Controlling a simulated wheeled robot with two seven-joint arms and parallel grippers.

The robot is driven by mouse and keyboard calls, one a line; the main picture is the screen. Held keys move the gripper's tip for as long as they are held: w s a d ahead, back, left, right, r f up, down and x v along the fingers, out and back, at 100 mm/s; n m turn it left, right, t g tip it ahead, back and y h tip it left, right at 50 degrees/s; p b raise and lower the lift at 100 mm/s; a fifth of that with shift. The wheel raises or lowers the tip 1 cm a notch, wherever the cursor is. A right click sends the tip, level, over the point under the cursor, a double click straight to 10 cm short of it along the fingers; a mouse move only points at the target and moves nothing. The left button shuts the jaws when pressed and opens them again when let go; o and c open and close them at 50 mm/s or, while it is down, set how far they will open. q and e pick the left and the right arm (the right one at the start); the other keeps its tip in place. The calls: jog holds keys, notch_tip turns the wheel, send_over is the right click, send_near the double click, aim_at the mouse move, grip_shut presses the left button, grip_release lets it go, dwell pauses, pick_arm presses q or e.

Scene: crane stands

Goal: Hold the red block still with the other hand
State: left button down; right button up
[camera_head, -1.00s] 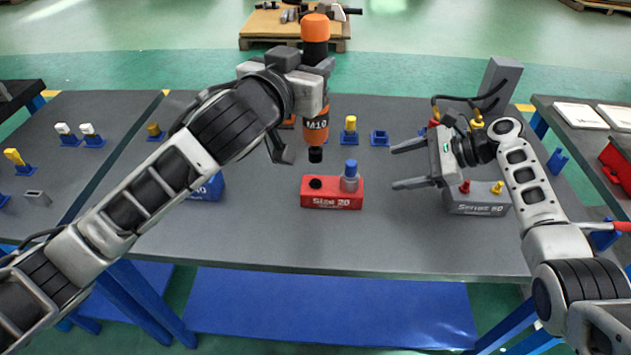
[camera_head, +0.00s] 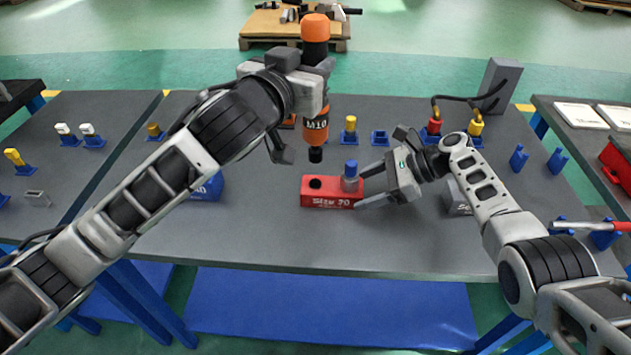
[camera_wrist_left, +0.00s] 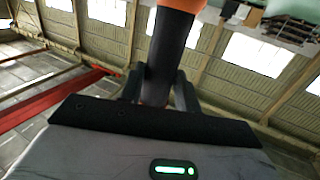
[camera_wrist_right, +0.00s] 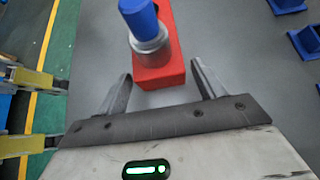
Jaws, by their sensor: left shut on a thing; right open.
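The red block (camera_head: 318,201) lies on the grey table, with an empty dark hole at its left end. A metal plug with a blue top (camera_head: 350,172) stands upright in its right end. My right gripper (camera_head: 362,187) is open at the block's right end. In the right wrist view the block (camera_wrist_right: 158,72) lies ahead of and between the open fingers (camera_wrist_right: 160,85), with visible gaps to both. My left gripper (camera_head: 298,140) is shut on an orange and black tool marked M10 (camera_head: 315,125), held upright above the block's left part. The tool's dark body (camera_wrist_left: 168,55) shows in the left wrist view.
A grey block (camera_head: 456,200) stands right of the red block, partly behind my right arm. A blue block (camera_head: 207,188) is to the left, partly behind my left arm. Small blue holders (camera_head: 380,138) line the back. The table in front of the red block is clear.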

jog(key=shift+a+f, duration=0.35)
jog(key=shift+a, duration=0.15)
jog(key=c, duration=1)
